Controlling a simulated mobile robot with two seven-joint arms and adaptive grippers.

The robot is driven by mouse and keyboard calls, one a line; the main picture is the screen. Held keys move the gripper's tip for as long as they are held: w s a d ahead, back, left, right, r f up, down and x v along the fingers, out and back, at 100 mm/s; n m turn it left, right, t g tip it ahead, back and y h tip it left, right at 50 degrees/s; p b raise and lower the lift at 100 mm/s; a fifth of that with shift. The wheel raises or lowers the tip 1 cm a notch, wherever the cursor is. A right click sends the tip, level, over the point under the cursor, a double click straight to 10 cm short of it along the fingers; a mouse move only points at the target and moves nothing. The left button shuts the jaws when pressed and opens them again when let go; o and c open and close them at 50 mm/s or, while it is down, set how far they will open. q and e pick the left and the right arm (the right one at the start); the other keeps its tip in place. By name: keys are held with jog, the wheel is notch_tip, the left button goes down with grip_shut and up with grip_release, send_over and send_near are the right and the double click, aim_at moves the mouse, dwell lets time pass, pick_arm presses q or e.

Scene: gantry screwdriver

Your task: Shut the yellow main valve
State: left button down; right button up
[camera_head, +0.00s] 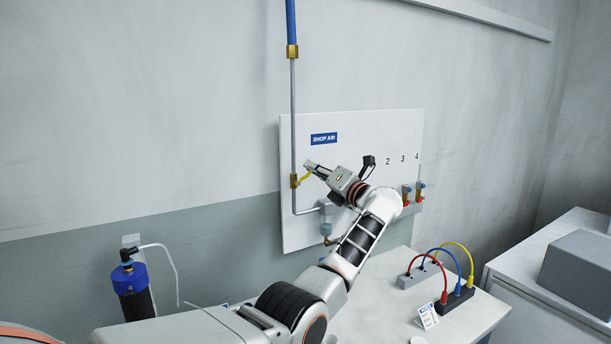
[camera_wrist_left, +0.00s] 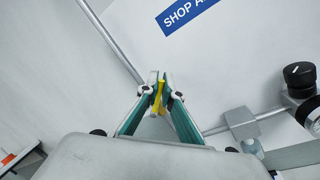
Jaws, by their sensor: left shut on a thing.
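The yellow main valve handle (camera_head: 303,179) is at the brass valve body (camera_head: 293,181) on the vertical grey pipe, at the left edge of the white SHOP AIR panel. The visible part of the handle slants up and right from the pipe. My left gripper (camera_head: 308,167) reaches in from the right and is shut on the handle. In the left wrist view, the fingertips (camera_wrist_left: 160,88) of my left gripper close on the yellow handle (camera_wrist_left: 158,98), a narrow strip between them. The fingers hide much of the handle. My right gripper is not in view.
A black gauge (camera_wrist_left: 308,112) and knob sit near my left wrist. A blue-topped filter (camera_head: 130,279) is at lower left.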

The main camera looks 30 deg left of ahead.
pick_arm(q)
jog(key=shift+w+d+f+m, duration=0.1)
jog(key=shift+w+f+m, duration=0.15)
jog(key=shift+m, duration=0.35)
jog(key=f+m+t+p, duration=0.1)
jog(key=m, duration=0.2)
jog(key=f+m+p, duration=0.1)
jog(key=m+p, duration=0.1)
jog(key=m, duration=0.1)
jog(key=w+f+m+t+p, duration=0.1)
jog(key=m+p, duration=0.1)
jog(key=m, duration=0.1)
jog(key=shift+d+f+m+t+h, duration=0.3)
jog(key=shift+f, duration=0.1)
jog(key=c, duration=2.3)
grip_release()
jog(key=shift+o, duration=0.3)
